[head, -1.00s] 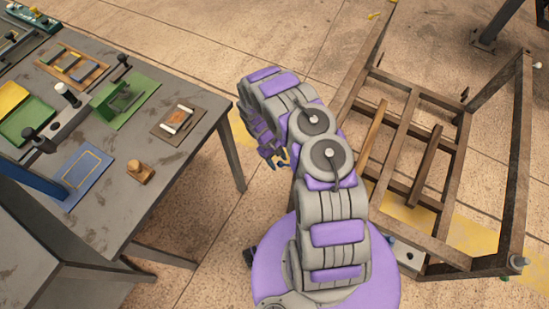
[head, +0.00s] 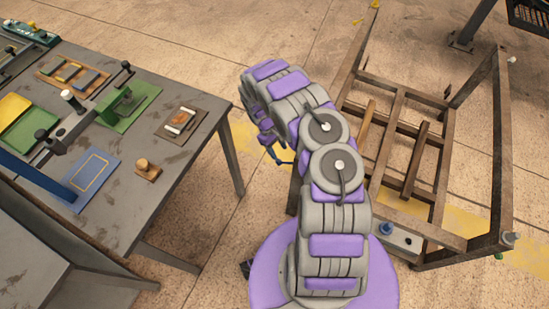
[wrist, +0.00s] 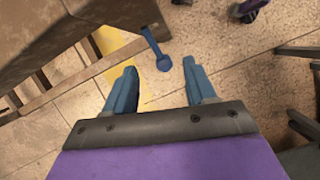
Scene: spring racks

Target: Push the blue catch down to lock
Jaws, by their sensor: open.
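In the wrist view a blue lever with a round end (wrist: 155,47), which looks like the blue catch, sticks out beside a brown beam. Its round end shows between my fingertips in the picture; I cannot tell how far beyond them it is, and no contact shows. My gripper (wrist: 160,68) is open, with two blue fingers apart and nothing between them that I can make out as held. In the head view my gripper (head: 278,158) is small and partly hidden behind my arm, left of the brown rack (head: 440,236).
A grey workbench (head: 140,212) at left carries a green fixture (head: 123,108), a blue plate (head: 92,178) and a wooden knob (head: 146,168). A blue knob (head: 386,229) sits on a grey block at the rack's near side. Open floor lies between bench and rack.

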